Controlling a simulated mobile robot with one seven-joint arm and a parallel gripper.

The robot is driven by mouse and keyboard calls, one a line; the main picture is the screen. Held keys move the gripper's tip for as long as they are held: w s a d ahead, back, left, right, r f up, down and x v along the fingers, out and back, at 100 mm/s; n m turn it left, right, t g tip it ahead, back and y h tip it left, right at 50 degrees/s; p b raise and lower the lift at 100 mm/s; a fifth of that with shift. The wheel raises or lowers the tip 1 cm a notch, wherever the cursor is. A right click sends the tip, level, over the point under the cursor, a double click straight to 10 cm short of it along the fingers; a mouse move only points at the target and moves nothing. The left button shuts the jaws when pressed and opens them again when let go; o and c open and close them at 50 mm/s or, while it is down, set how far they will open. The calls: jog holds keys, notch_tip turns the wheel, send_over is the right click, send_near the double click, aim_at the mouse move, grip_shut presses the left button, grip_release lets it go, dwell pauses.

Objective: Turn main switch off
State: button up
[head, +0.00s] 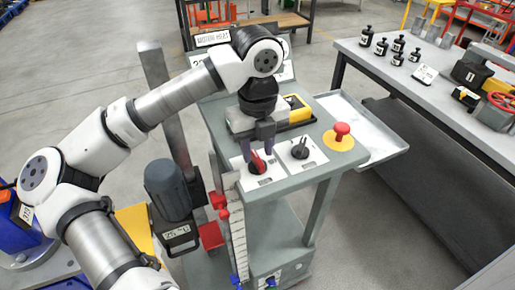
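A rotary switch with a red handle (258,164) sits on a white plate on top of the grey-green control stand. A second rotary switch with a black handle (300,151) sits on its own white plate to the right. Labels on both plates are too small to read, so I cannot tell from lettering which is the main switch. My gripper (258,147) points down just above and behind the red handle. Its two dark fingers are apart, with nothing seen between them. Whether the fingertips touch the red handle cannot be told.
A red mushroom button (341,131) on a yellow disc stands right of the switches. A yellow device (298,109) lies behind them, close to my gripper. A grey side tray (365,127) extends right. A workbench (420,91) with black weights and tools stands farther right.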

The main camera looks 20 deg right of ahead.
jog(key=shift+f, duration=0.9)
jog(key=shift+c, duration=0.2)
grip_shut()
